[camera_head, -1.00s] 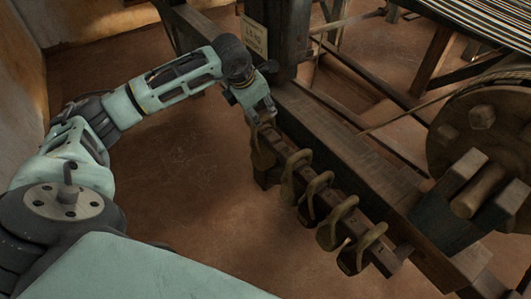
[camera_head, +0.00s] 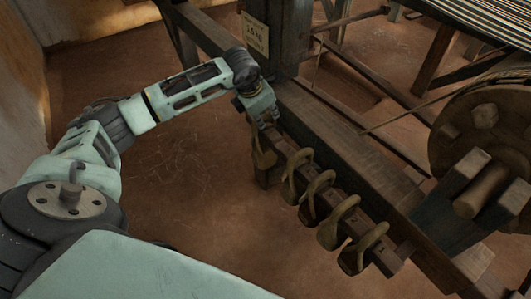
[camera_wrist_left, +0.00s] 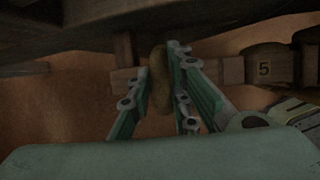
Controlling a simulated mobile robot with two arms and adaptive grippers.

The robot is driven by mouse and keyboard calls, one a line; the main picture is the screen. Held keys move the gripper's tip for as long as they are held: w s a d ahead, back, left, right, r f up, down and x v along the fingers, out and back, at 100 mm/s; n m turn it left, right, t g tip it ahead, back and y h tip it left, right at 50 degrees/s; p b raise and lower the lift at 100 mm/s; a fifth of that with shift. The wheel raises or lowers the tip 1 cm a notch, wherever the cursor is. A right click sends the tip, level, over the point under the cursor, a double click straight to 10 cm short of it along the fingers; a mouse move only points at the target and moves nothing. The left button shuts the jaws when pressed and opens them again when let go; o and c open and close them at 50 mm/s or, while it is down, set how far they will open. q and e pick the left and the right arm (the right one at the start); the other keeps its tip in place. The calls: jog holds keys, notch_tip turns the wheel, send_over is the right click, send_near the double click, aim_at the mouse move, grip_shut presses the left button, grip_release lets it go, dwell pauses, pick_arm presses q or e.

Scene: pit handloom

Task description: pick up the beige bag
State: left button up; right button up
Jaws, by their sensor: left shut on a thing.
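Several dull beige-brown bags with loop handles hang in a row on the wooden bar. The beige bag (camera_head: 264,158) at the far end of that row hangs just below my left gripper (camera_head: 264,122). In the left wrist view, the beige bag (camera_wrist_left: 160,82) shows as a narrow olive-beige shape between the two fingers of my left gripper (camera_wrist_left: 160,75). The gripper is shut on its upper part. The fingers hide part of it in the head view. My right gripper is not in view.
The other hanging bags (camera_head: 336,222) are close by along the wooden bar (camera_head: 389,262). A loom post with a paper sign (camera_head: 255,35) stands just behind the gripper. A large wooden wheel (camera_head: 480,125) is at right. The floor (camera_head: 190,190) at left is clear.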

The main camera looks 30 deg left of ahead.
pick_arm(q)
grip_shut()
jog(key=shift+w+r, duration=0.2)
